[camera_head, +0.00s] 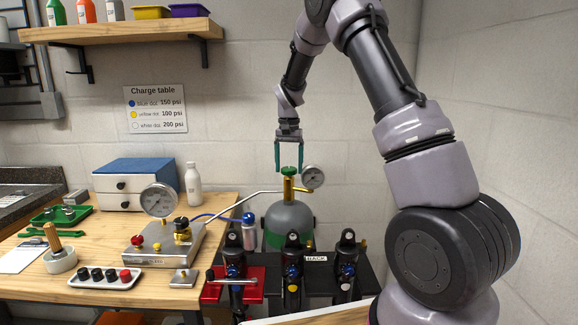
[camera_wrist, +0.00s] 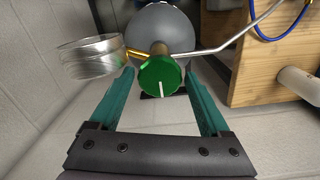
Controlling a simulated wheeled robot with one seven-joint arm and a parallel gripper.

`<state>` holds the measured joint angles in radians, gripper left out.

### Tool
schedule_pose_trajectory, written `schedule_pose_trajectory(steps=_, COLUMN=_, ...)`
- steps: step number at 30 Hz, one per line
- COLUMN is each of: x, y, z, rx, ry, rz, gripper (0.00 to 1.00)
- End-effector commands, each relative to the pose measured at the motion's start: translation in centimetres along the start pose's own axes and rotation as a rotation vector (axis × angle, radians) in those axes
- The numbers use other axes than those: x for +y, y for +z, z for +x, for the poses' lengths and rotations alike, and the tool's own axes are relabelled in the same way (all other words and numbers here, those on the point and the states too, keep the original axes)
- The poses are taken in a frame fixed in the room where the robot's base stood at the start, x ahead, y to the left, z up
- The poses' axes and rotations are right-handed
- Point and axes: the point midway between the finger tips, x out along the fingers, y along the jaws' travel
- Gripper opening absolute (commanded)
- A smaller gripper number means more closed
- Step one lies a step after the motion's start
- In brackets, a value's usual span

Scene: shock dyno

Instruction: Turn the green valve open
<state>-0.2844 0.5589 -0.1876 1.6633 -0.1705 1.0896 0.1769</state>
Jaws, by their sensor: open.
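The green valve (camera_head: 289,171) is a round knob on top of a brass stem (camera_head: 288,190) above a grey gas cylinder (camera_head: 290,222) with a green band. In the wrist view the green valve (camera_wrist: 160,76) shows a white mark on its face and lies between the far ends of the fingers. My gripper (camera_head: 290,168) points down over the valve with its teal fingers open, one on each side. In the wrist view my gripper (camera_wrist: 162,85) shows gaps beside the knob. I cannot tell whether a finger touches it.
A round gauge (camera_head: 313,177) sticks out right of the valve, close to my fingers. A metal pipe (camera_head: 238,197) runs left to a gauge block (camera_head: 165,245) on the wooden bench (camera_head: 110,297). Several shock absorbers (camera_head: 292,265) stand in a rack in front of the cylinder.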

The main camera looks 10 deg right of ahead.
Motion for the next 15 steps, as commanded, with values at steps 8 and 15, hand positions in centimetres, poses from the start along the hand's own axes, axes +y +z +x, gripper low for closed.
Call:
schedule_pose_trajectory(steps=8, x=0.0, y=0.0, z=-0.04, rx=0.0, ry=0.0, rz=0.0, gripper=0.12)
schedule_pose_trajectory(steps=15, x=0.03, y=-0.01, z=-0.07, rx=0.0, ry=0.0, rz=-0.018, gripper=0.12)
